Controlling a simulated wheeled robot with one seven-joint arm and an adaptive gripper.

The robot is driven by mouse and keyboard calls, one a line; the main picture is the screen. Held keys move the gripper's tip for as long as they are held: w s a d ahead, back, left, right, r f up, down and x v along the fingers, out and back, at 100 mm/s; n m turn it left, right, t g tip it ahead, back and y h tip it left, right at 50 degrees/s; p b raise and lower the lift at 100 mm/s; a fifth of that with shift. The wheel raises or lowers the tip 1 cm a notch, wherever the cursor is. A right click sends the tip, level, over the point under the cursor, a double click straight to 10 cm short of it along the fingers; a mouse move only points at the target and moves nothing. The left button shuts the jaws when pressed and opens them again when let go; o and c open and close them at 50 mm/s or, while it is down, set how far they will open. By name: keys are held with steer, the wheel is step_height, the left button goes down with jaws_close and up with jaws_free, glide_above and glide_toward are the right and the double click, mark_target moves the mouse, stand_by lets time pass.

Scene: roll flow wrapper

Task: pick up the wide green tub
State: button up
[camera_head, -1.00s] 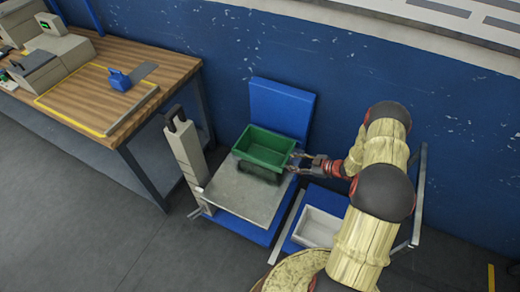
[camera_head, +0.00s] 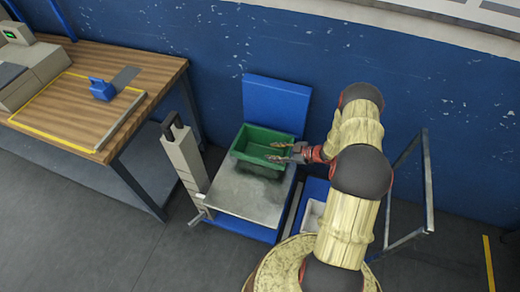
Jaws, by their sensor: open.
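The wide green tub (camera_head: 248,147) sits upright on the grey metal top of a blue-based platform (camera_head: 236,203), toward its back edge. The tub is open at the top and looks empty. My gripper (camera_head: 279,152) comes in from the right, with its fingers apart at the tub's right side. The fingers overlap the right part of the tub in this view. I cannot tell whether they touch the rim or are above it.
A blue upright panel (camera_head: 276,103) stands behind the platform. A grey post (camera_head: 184,157) stands at its left. A wooden bench (camera_head: 165,75) with a blue tool (camera_head: 103,90) is at the left. A white bin (camera_head: 313,215) is partly hidden by my arm. A metal frame (camera_head: 427,180) stands at right.

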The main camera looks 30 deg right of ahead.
steer(key=shift+s+d+f, duration=0.1)
steer(key=shift+s+f, duration=0.05)
steer(key=shift+f, duration=0.15)
steer(key=shift+f+b, duration=0.55)
steer(key=shift+b, duration=0.15)
steer(key=b, duration=0.8)
glide_toward(260, 161)
steer(key=w+f, duration=0.1)
steer(key=f, duration=0.1)
steer(key=w+f, duration=0.1)
steer(key=shift+w+f, duration=0.15)
steer(key=shift+f, duration=0.2)
steer(key=b+x, duration=0.1)
steer(key=x, duration=0.1)
steer(key=b+x, duration=0.1)
steer(key=x, duration=0.4)
steer(key=shift+a+r+b, duration=0.25)
steer(key=shift+a+b, duration=0.15)
steer(key=shift+w+a+f, duration=0.1)
steer(key=shift+w+a, duration=0.05)
steer(key=shift+w, duration=0.05)
steer(key=shift+c, duration=1.4)
steer(key=c, duration=0.7)
jaws_close()
